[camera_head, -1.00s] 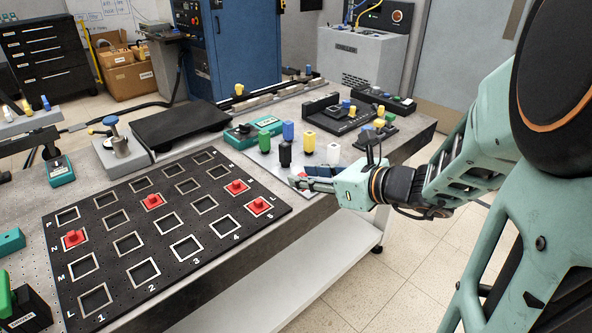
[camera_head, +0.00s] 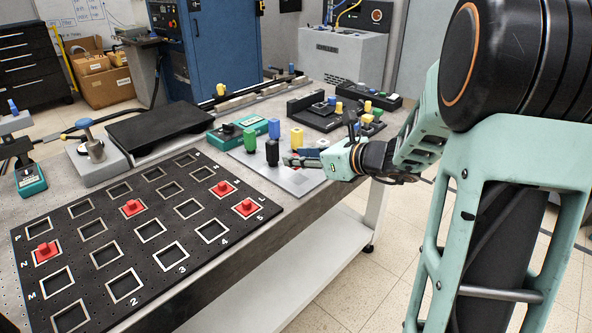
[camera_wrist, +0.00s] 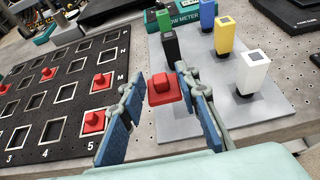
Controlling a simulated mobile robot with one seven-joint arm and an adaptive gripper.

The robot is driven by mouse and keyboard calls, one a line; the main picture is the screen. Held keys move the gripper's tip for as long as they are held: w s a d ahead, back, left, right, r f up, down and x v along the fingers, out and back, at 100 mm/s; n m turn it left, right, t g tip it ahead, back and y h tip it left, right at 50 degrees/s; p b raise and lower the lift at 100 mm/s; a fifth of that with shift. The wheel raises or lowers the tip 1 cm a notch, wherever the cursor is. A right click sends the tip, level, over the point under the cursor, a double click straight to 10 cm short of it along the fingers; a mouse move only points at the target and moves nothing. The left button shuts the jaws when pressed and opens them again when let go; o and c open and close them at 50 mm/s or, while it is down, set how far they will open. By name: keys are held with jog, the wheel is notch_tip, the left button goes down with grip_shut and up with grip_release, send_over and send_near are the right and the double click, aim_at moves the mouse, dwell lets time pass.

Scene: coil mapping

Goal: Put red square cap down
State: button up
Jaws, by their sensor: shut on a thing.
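My gripper (camera_head: 290,159) is shut on a red square cap (camera_wrist: 163,90), which shows between its two blue-padded fingers (camera_wrist: 157,95) in the wrist view. The cap is over the light grey plate (camera_wrist: 174,126), near the plate's left edge; I cannot tell whether it touches the plate. In the head view my fingers mostly hide it. Other red square caps sit in squares of the black board (camera_head: 137,280): one (camera_head: 247,207) at the near right corner, which also shows in the wrist view (camera_wrist: 93,121), and more (camera_head: 222,188) further in.
On the plate, a black post (camera_head: 272,152), a green post (camera_head: 249,141), a yellow post (camera_head: 296,138) and a white post (camera_wrist: 254,73) stand close to my fingers. A teal meter (camera_head: 226,133) lies behind the plate. The table's front edge is near my arm.

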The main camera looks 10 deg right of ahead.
aim_at(302, 181)
jog(key=w+f, duration=0.1)
jog(key=w+d+f+b, duration=0.1)
jog(key=shift+f, duration=0.4)
jog(key=shift+w+d+f+b, duration=0.1)
jog(key=shift+w+f+b, duration=0.1)
jog(key=shift+f+b, duration=1.3)
jog(key=shift+f, duration=0.15)
jog(key=shift+f, duration=0.15)
jog(key=o, duration=0.9)
